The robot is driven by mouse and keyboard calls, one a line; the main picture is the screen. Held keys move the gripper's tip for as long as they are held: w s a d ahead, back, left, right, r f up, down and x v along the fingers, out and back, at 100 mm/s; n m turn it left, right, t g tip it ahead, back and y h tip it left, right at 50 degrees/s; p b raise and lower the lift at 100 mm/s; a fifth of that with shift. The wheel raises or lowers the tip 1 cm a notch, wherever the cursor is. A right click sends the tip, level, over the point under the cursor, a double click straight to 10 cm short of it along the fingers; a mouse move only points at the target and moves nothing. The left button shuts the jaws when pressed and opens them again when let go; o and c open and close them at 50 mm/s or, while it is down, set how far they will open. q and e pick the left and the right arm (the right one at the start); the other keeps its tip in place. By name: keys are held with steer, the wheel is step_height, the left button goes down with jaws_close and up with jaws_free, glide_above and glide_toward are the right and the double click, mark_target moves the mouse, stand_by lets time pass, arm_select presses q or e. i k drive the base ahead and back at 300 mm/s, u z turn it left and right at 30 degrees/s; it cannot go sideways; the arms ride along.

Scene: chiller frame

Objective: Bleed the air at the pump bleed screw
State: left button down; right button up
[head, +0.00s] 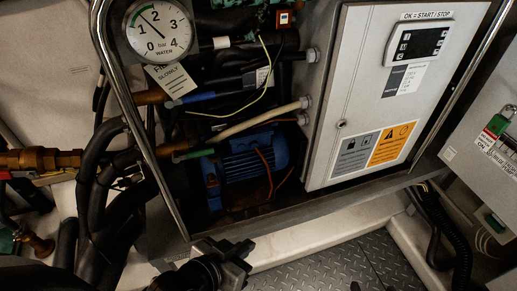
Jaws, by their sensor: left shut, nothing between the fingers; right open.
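The blue pump motor (243,160) sits low inside the frame, left of the control box. I cannot make out its bleed screw; cables and shadow cover much of this area. A round water pressure gauge (159,32) is at the upper left, its needle between 1 and 2 bar. A white tag (171,79) reading "SLOWLY" hangs below it. My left gripper (236,253) is shut and empty, below the motor in front of the frame's lower edge. Small dark tips at the bottom edge appear to be my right gripper (371,287), spread apart; the rest is out of view.
A grey control box (327,139) with a display (418,43) stands right of the motor. A metal rail (134,115) rises at the left, near black hoses and a brass fitting (40,160). Another grey box (490,149) is at far right. Tread-plate floor (345,262) is mostly clear.

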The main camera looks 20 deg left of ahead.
mark_target(212, 183)
steer(key=u, duration=0.7)
steer(key=k, duration=1.1)
steer(key=z, duration=1.4)
steer(key=i, duration=0.95)
steer(key=u, duration=0.9)
steer(key=i, duration=0.6)
steer(key=u, duration=0.7)
